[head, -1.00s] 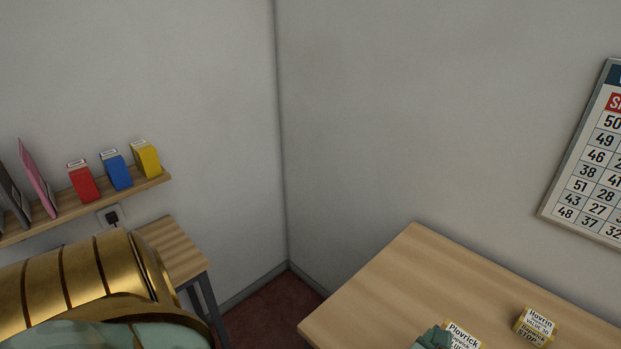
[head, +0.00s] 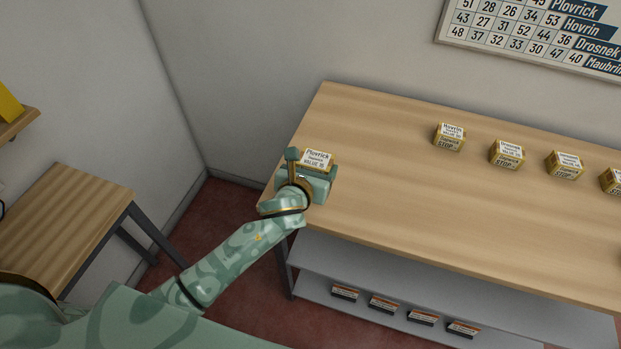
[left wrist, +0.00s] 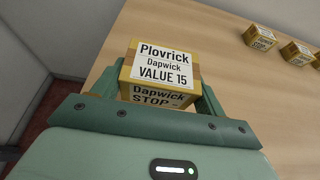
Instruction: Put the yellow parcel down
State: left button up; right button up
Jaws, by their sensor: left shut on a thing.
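The yellow parcel (head: 316,159), with a white label reading Plovrick, Dapwick, VALUE 15, is at the left end of the wooden counter (head: 390,190). My left gripper (head: 308,172) is shut on it, with a finger at each side. In the left wrist view the parcel (left wrist: 158,72) sits upright between the two green fingers, with a STOP label on its near face. Its underside is hidden, so I cannot tell whether it touches the counter. My right gripper is not in view.
Several similar yellow parcels stand in a row to the right, the nearest labelled Hovrin (head: 449,138). The counter between is clear. A grey lower shelf (head: 400,275) holds several small boxes. A small side table (head: 70,215) stands left, across a floor gap.

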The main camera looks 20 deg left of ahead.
pick_arm(q)
jog(key=shift+w+a+f, duration=0.15)
jog(key=shift+w+f, duration=0.15)
jog(key=shift+f, duration=0.1)
jog(key=shift+w+a+f, duration=0.2)
jog(key=shift+f, duration=0.05)
notch_tip(320, 180, down, 4)
jog(key=shift+w+a+r+b, duration=0.1)
jog(key=shift+a+r+b, duration=0.1)
jog(key=shift+b, duration=0.95)
jog(key=shift+d+r, duration=0.1)
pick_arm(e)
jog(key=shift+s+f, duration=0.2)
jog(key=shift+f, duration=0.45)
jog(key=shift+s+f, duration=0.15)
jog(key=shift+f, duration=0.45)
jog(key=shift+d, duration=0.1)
pick_arm(q)
jog(key=o, duration=1)
jog(key=shift+o, duration=0.2)
